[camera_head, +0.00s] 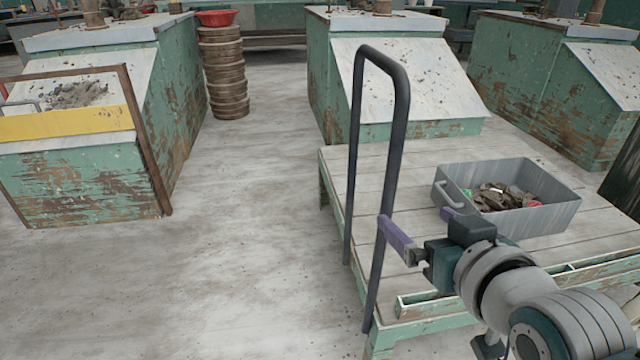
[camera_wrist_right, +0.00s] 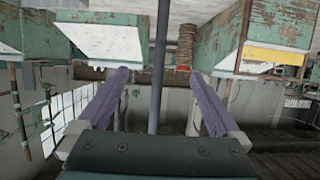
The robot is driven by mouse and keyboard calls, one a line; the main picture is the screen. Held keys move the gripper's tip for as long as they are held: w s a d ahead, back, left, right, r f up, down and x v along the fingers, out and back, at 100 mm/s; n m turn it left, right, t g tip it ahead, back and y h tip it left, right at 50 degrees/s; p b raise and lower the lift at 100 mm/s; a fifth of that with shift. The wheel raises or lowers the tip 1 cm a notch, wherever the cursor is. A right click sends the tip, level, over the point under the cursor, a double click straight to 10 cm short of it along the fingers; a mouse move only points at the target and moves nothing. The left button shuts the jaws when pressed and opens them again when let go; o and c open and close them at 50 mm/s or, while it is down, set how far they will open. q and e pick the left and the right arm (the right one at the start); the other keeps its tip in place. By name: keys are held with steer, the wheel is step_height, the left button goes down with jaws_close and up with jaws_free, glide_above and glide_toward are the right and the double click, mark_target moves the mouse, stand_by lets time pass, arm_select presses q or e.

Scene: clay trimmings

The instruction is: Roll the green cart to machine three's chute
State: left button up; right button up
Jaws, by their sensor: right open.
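The green cart (camera_head: 330,172) has a worn plank deck, chipped green edges and a tall dark loop handle (camera_head: 401,150) at its near left end. My right gripper (camera_head: 411,216), with purple fingers, is open beside the handle's near upright. In the right wrist view the handle post (camera_wrist_right: 162,60) runs between the open fingers (camera_wrist_right: 160,77) with gaps on both sides. Green machines with pale sloping chutes stand behind: a left one (camera_head: 182,95), a middle one (camera_head: 405,80) and a right one (camera_head: 530,85). No number shows on them. My left gripper is out of view.
A grey bin (camera_head: 540,215) of clay scraps sits on the cart deck. A yellow board (camera_head: 65,123) in a brown frame fronts the left machine. A stack of round brown slabs (camera_head: 225,75) bears a red bowl (camera_head: 216,18). The floor left of the cart is clear.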

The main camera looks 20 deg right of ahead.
mark_target(391, 201)
steer(key=b+x, duration=0.9)
steer(key=x, duration=0.2)
steer(key=shift+s+f, duration=0.1)
steer(key=shift+f, duration=0.05)
steer(key=shift+w+d+b, duration=0.15)
steer(key=shift+w+b, duration=0.3)
steer(key=shift+w, duration=0.1)
steer(key=c, duration=0.9)
jaws_close()
